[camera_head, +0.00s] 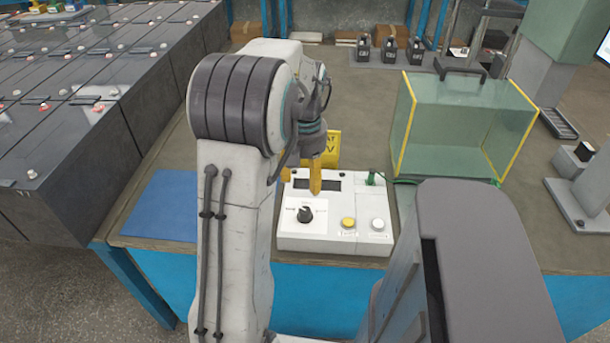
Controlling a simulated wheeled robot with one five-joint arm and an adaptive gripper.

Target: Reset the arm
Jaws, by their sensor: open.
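My arm (243,130) rises from the bottom of the head view, bends at the top and reaches down on its far side. My gripper (313,182) points down by the top left of a white control box (334,240), with yellow fingers partly hidden by my arm. It looks empty. The box has a black knob, a dark display, a yellow button and a white button. I cannot tell whether the fingers touch the box.
Rows of dark batteries (110,93) fill the left. A blue mat (163,207) lies on the bench. A clear yellow-edged case (459,125) stands right of the box. Small black items (389,50) stand at the back. A yellow sign (331,151) is behind my gripper.

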